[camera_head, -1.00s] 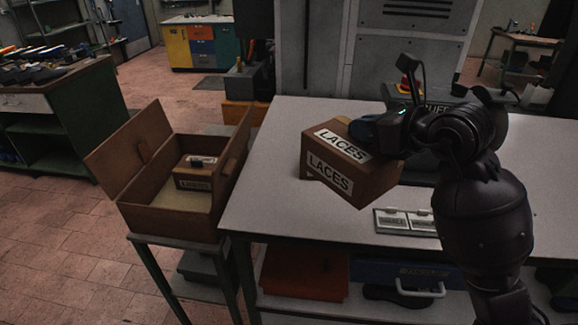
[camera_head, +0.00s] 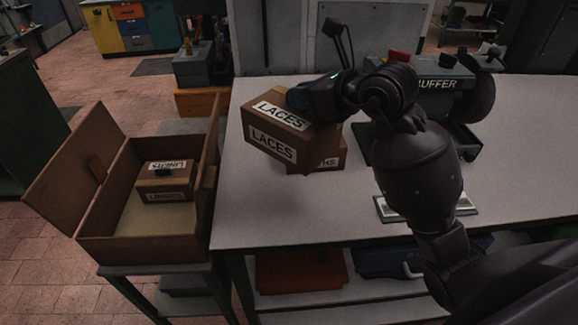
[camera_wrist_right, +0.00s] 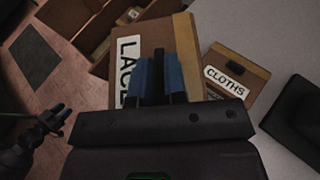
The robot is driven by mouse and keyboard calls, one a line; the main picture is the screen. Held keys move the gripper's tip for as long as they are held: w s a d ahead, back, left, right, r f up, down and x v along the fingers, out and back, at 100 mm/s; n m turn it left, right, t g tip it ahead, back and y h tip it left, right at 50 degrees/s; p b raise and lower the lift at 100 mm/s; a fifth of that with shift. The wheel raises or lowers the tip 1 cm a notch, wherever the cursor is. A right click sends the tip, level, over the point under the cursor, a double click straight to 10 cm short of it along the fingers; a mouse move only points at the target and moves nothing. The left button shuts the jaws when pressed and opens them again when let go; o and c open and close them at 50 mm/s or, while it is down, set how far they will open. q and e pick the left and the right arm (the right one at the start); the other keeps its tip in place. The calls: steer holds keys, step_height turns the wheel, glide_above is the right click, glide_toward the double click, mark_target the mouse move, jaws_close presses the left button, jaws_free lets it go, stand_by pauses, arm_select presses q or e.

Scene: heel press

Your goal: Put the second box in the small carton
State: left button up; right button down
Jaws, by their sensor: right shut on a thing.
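My right gripper (camera_wrist_right: 160,82) is shut on a brown box labelled LACES (camera_head: 272,143), with its blue-lined fingers on the box. The box is tilted and seems held above the table, right of the small carton. The LACES box also shows in the right wrist view (camera_wrist_right: 183,40). The small carton (camera_head: 160,249) stands open at the left in the head view, its lid leaning out to the left. A brown box labelled LINERS (camera_head: 163,184) sits inside it toward the back. My left gripper (camera_wrist_right: 52,118) seems to show, dark and small, at the wrist view's left edge.
A brown box labelled CLOTHS (camera_wrist_right: 234,75) stands on the grey table (camera_head: 300,215), partly hidden behind the LACES box in the head view. A machine marked BUFFER (camera_head: 437,86) stands farther right. The carton has bare floor in front of the LINERS box.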

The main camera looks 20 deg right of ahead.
step_height(320, 180, down, 19)
steer(key=shift+r, duration=0.2)
stand_by(0.4)
steer(key=shift+s, duration=0.1)
steer(key=c, duration=1.2)
jaws_free()
steer(key=shift+f, duration=0.15)
steer(key=shift+o, duration=0.2)
